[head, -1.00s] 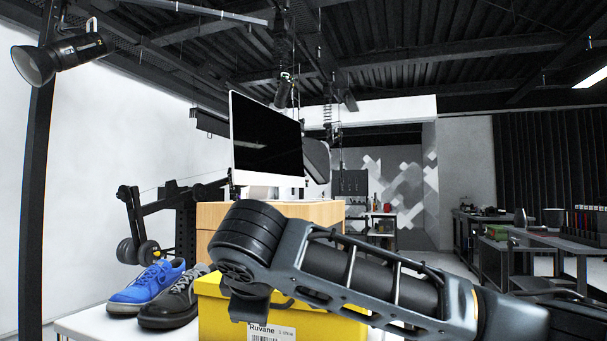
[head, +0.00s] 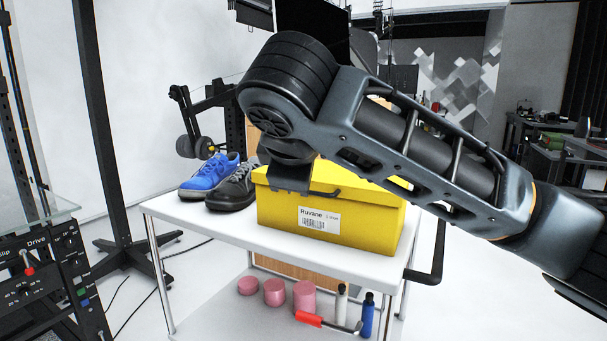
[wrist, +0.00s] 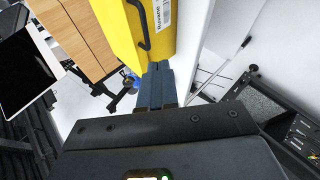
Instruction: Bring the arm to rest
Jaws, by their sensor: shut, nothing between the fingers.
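My arm reaches in from the right in the head view, bent at a thick dark joint in front of the trolley. My gripper (wrist: 158,70) shows in the wrist view with its fingers pressed together and nothing between them. The fingertips appear near the yellow shoe box (wrist: 136,30) in that view; I cannot tell how far apart they are. In the head view, the yellow box (head: 330,224) stands on the white trolley (head: 200,232). My arm covers part of its top, and I cannot make out the fingers there.
A blue shoe (head: 212,176) and a black shoe (head: 234,190) stand left of the box. The lower shelf holds pink cylinders (head: 304,297), a red-handled tool (head: 309,319) and a blue bottle (head: 367,316). A control panel (head: 40,285) stands at the left.

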